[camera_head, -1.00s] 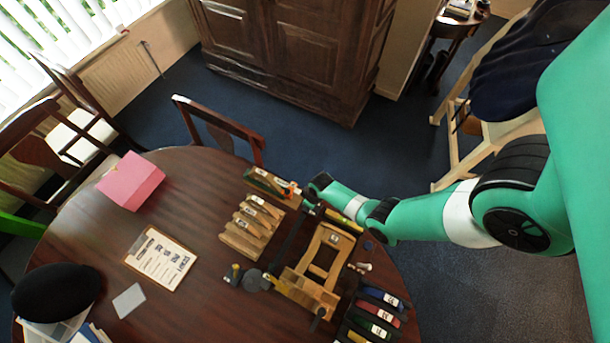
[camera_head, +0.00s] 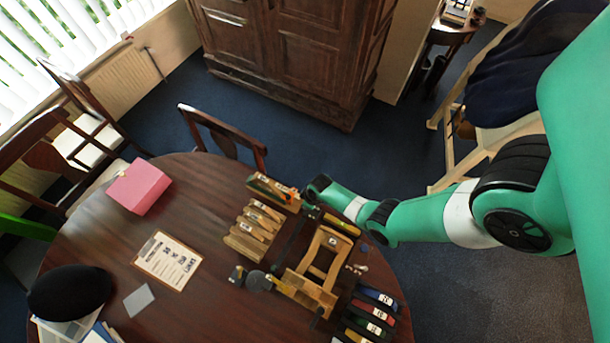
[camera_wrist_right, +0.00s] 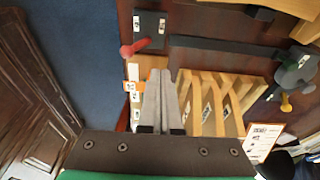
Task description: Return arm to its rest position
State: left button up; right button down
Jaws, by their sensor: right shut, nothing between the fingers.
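My right arm (camera_head: 425,220) reaches in from the right in the head view, its wrist above the table's far right edge. My right gripper (camera_wrist_right: 160,76) is shut and empty in the right wrist view. Its fingers appear over or near a rack of light wooden pieces (camera_wrist_right: 228,90), whose gap from the fingers I cannot judge. The same rack (camera_head: 254,228) lies left of the wrist in the head view. The right fingertips are hard to make out there. My left gripper is not in view.
On the round table (camera_head: 110,240) lie a wooden frame (camera_head: 318,268), coloured tools (camera_head: 373,312), a dark bar with a round end (camera_head: 258,281), a clipboard (camera_head: 166,260), a pink box (camera_head: 138,187) and a black cap (camera_head: 68,292). A chair (camera_head: 222,137) stands behind.

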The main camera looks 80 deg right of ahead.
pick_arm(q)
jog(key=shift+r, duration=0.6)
pick_arm(e)
jog(key=shift+r, duration=0.6)
